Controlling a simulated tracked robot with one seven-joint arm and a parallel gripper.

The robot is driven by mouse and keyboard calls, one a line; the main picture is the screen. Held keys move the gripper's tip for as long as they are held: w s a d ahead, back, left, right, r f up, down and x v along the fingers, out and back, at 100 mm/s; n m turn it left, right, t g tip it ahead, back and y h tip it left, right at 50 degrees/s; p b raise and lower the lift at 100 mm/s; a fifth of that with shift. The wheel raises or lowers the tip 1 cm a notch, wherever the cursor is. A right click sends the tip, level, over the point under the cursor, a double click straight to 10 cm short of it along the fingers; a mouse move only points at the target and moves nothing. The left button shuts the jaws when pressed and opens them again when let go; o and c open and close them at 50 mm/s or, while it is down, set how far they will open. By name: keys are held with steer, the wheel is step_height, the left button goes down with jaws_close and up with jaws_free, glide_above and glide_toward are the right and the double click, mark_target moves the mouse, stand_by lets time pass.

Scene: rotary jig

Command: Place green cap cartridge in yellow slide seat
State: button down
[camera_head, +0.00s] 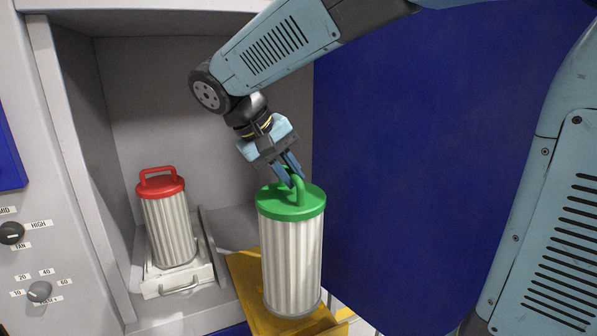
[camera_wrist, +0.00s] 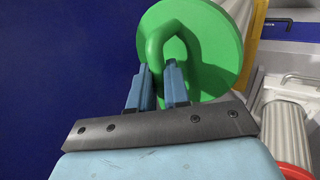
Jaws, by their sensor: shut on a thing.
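The green cap cartridge (camera_head: 291,255) is a pleated whitish cylinder with a green lid and a green loop handle. It stands upright over the yellow slide seat (camera_head: 250,283) in the head view. I cannot tell whether its base rests on the seat or hangs just above it. My gripper (camera_head: 291,176) is shut on the green handle from above. In the wrist view my gripper (camera_wrist: 157,75) has its blue fingers at the handle, in front of the round green lid (camera_wrist: 215,55). A yellow edge (camera_wrist: 255,30) shows beside the lid.
A red cap cartridge (camera_head: 170,225) stands on a white slide seat (camera_head: 180,280) inside the grey cabinet, to the left. A blue panel (camera_head: 420,150) stands close on the right. Labelled knobs (camera_head: 40,291) are on the cabinet's left front.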

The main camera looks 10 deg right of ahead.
mark_target(277, 188)
steer(key=w+f, duration=0.1)
steer(key=f, duration=0.1)
steer(key=w+a+f, duration=0.1)
steer(key=w+f, duration=0.2)
steer(key=f, duration=0.1)
steer(key=shift+w+a+f, duration=0.1)
steer(key=shift+w+a, duration=0.15)
steer(key=shift+w, duration=0.05)
steer(key=shift+f, duration=1.3)
steer(key=c, duration=1.1)
jaws_free()
steer(key=shift+f, duration=0.15)
